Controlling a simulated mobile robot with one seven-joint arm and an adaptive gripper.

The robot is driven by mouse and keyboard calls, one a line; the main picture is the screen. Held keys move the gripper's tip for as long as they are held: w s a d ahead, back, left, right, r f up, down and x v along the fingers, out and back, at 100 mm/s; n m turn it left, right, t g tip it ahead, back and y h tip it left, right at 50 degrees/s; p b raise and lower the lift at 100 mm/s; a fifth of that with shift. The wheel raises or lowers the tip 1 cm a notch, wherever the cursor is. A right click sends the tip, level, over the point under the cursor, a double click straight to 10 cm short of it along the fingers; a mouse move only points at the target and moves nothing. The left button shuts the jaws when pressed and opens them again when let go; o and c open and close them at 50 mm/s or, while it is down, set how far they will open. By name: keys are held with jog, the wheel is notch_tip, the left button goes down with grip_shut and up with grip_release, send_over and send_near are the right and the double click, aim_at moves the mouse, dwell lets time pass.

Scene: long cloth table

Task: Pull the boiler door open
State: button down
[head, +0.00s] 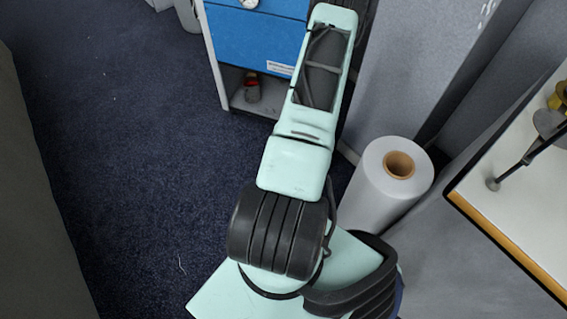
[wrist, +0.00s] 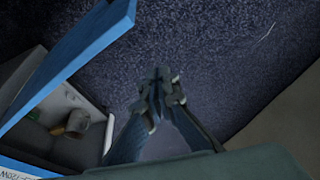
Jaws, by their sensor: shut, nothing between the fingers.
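The boiler looks like a blue-and-white cabinet (head: 255,40) at the top of the head view, with a round dial or knob and a label on its blue front. Below that front is an open white compartment with a small red-brown item inside. In the wrist view a blue panel (wrist: 72,62), which looks like the boiler door, stands out at an angle beside the open compartment (wrist: 95,95). My arm hides that side in the head view. My gripper (wrist: 163,78) is shut and empty, over the carpet to the right of the panel and apart from it.
A large white roll (head: 365,190) stands right of my arm. A white table with a wooden edge (head: 505,190) is at the far right. Grey panels (head: 410,70) stand behind the roll. A grey cloth surface (head: 30,220) is at the left. Dark carpet (head: 130,140) between is clear.

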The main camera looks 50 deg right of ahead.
jog(key=w+p+v, duration=0.1)
jog(key=p+v, duration=0.4)
jog(key=v, duration=0.4)
jog(key=shift+d+r, duration=0.2)
jog(key=shift+r, duration=0.3)
jog(key=shift+w, duration=0.1)
